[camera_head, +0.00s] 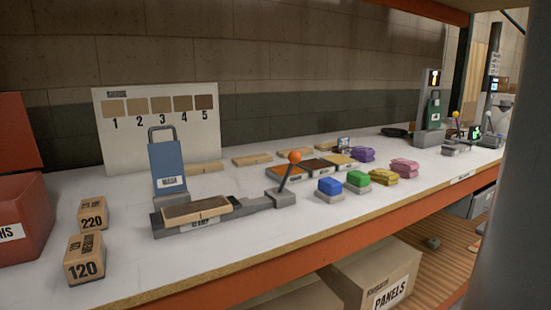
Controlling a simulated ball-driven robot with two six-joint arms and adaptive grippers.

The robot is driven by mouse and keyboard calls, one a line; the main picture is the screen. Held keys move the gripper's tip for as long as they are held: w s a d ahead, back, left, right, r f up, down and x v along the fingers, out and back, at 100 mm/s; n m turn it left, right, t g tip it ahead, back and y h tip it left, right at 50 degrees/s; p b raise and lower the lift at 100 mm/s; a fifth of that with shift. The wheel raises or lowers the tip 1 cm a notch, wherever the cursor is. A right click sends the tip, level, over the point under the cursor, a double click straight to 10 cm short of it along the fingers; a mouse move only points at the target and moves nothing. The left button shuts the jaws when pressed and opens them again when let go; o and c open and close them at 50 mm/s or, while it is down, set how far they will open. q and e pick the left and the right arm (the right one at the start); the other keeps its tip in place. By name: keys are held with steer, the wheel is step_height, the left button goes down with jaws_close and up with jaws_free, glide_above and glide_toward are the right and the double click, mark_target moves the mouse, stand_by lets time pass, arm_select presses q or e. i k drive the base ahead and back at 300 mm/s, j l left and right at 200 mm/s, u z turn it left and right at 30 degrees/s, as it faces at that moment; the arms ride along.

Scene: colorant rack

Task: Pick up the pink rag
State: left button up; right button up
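The pink rag (404,168) is a small folded stack lying on the white shelf top, right of the middle. A yellow rag (382,176) lies just left of and in front of it, and a purple rag (361,154) lies behind to the left. Neither of my grippers shows in the head view, so their state is hidden.
A grey post (511,235) blocks the right side. The shelf's front edge (300,250) is orange.

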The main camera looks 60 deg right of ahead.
mark_target(406, 169)
steer(key=z, duration=2.7)
steer(key=i+l+u, duration=0.3)
steer(key=i+j, duration=0.05)
steer(key=i, duration=0.05)
